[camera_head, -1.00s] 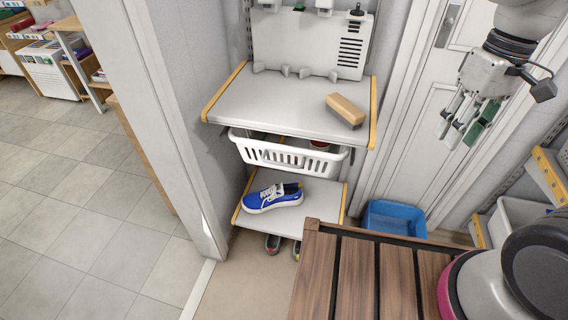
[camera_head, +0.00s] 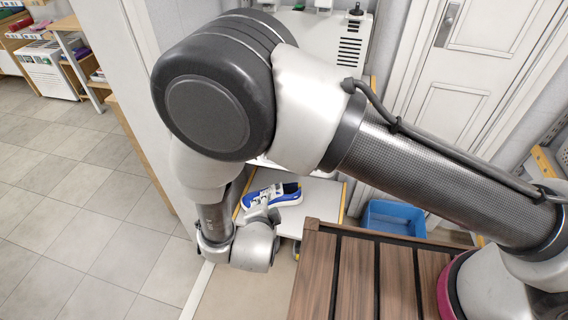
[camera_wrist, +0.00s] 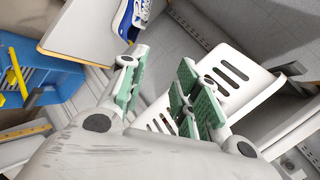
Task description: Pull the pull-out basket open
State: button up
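The white pull-out basket (camera_wrist: 238,82) with slotted walls shows in the wrist view, right of centre and partly behind the fingers. My gripper (camera_wrist: 160,92) is open, its green-padded fingers spread apart. The right finger overlaps the basket in the picture, and a slotted part of the basket shows low between the fingers. I cannot tell whether the fingers touch it. In the head view my arm covers almost all of the basket and the gripper is hidden.
A blue shoe (camera_head: 270,195) lies on the lower shelf (camera_head: 318,205), also visible in the wrist view (camera_wrist: 88,28). A blue bin (camera_head: 395,217) stands on the floor to the right. A slatted wooden top (camera_head: 350,275) is in front. Open tiled floor (camera_head: 90,230) lies left.

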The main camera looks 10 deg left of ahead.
jog(key=w+d+r+m+t+h, duration=0.3)
jog(key=r+m+t, duration=0.2)
jog(key=r+m, duration=0.3)
jog(key=shift+n, duration=0.4)
jog(key=w, duration=0.7)
jog(key=shift+w+d+f, duration=0.1)
jog(key=shift+w+f, duration=0.05)
jog(key=shift+w, duration=0.25)
grip_shut()
